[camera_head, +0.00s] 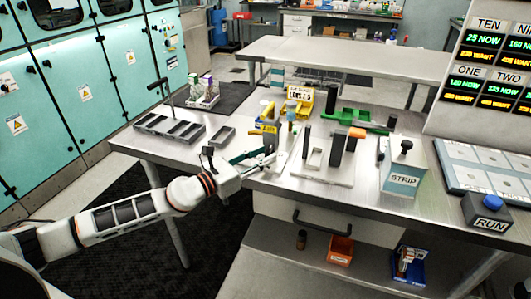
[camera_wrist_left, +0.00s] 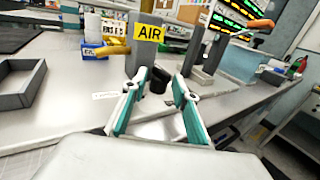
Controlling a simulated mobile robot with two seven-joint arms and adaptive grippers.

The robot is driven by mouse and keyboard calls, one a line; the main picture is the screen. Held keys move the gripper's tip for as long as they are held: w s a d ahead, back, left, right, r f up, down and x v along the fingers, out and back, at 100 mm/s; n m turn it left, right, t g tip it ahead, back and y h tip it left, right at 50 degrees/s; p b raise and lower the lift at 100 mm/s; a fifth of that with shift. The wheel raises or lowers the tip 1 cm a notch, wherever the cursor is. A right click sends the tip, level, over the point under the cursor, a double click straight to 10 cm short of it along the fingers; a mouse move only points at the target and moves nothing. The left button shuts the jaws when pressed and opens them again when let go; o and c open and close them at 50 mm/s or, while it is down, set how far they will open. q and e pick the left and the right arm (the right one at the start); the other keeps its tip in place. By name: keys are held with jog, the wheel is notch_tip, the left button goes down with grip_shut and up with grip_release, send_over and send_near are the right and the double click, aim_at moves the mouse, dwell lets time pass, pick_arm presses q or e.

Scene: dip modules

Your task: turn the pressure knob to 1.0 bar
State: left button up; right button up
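A small black knob (camera_wrist_left: 158,80) faces the left wrist camera just below the yellow AIR sign (camera_wrist_left: 149,33). The AIR sign also shows in the head view (camera_head: 269,128) near the bench's front edge. My left gripper (camera_wrist_left: 160,78) is open, with one teal-lined finger on each side of the knob. I cannot tell whether either finger touches it. In the head view my left gripper (camera_head: 266,158) is at the bench's front edge, in front of the AIR station. No pressure reading is legible. My right gripper is not in view.
A grey divided tray (camera_head: 170,128) and a small grey tray (camera_head: 221,137) lie left of the gripper. A pale fixture with dark posts (camera_head: 322,172), a STRIP box (camera_head: 402,178) and a RUN button box (camera_head: 488,211) stand to the right. A yellow bin (camera_head: 301,97) stands behind.

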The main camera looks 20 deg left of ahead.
pick_arm(q)
jog(key=shift+w+d, duration=0.4)
jog(key=shift+w, duration=0.15)
grip_shut()
jog(key=shift+r+p, duration=0.1)
jog(key=shift+p, duration=0.3)
